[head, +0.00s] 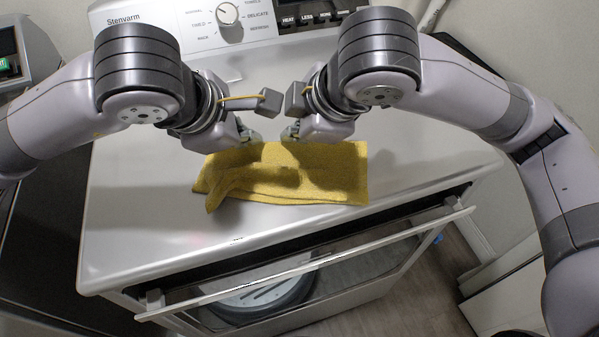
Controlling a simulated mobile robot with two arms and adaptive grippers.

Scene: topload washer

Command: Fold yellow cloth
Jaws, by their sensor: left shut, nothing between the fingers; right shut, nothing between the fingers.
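A yellow cloth (320,175) lies on the white top of the machine (140,220). Its right part looks flat with a fairly straight right edge. Its left part is wrinkled and overlaps in uneven layers, with a corner sticking out at the lower left. My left gripper (247,137) is shut and empty at the cloth's back edge, left of its middle. My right gripper (291,134) is shut and empty close beside it, also at the back edge. Whether the fingertips touch the cloth cannot be told. The cloth's back edge is partly hidden by the grippers.
A control panel with a dial (228,13) stands behind my wrists. The machine's front door (320,265) is tilted open below the top. The top is clear to the left, right and front of the cloth. A dark appliance (50,240) stands at the left.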

